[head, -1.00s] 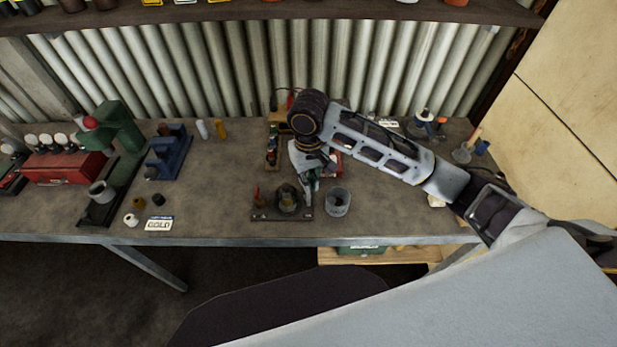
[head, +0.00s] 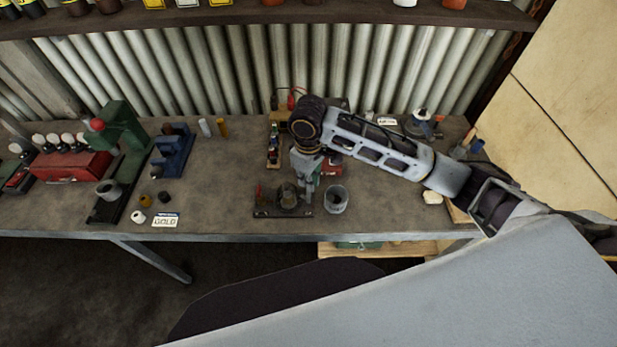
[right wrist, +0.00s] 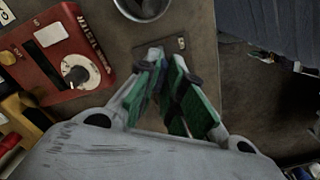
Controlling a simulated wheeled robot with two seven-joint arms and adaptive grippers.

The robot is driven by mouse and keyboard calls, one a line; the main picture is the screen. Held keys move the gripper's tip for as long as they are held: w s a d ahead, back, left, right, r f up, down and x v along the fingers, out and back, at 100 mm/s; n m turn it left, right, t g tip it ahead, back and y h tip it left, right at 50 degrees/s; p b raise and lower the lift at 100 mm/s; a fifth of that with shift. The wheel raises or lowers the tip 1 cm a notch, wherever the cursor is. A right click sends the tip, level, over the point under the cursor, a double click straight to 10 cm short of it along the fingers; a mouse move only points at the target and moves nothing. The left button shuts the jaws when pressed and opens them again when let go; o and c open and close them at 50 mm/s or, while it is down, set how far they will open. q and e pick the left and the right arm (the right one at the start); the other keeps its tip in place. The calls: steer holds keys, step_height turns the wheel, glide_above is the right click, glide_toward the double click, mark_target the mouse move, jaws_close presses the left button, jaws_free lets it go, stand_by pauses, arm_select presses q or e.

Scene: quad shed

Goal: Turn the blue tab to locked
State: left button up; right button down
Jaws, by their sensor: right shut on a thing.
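A dark fixture plate (head: 268,213) lies near the front edge of the bench, with a red upright piece (head: 258,194) at its left end and a round dark part (head: 287,198) in the middle. My right gripper (head: 309,196) points down at the plate's right end. In the right wrist view its green-padded fingers (right wrist: 178,95) are close together over the plate (right wrist: 178,45). A dark bluish sliver between the pads appears to be the blue tab; the fingers hide most of it, and its turn position cannot be read. My left gripper is not in view.
A metal cup (head: 335,200) stands just right of the plate. A red box with a dial (right wrist: 72,62) is close by, behind the gripper. A GOLD card (head: 165,220), a green press (head: 122,150) and a blue tool (head: 172,152) are farther left. Bench between is clear.

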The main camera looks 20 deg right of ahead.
steer(key=n, duration=0.6)
steer(key=shift+n, duration=0.3)
stand_by(0.4)
steer(key=c, duration=1.5)
jaws_free()
steer(key=shift+c, duration=0.2)
step_height(320, 180, up, 12)
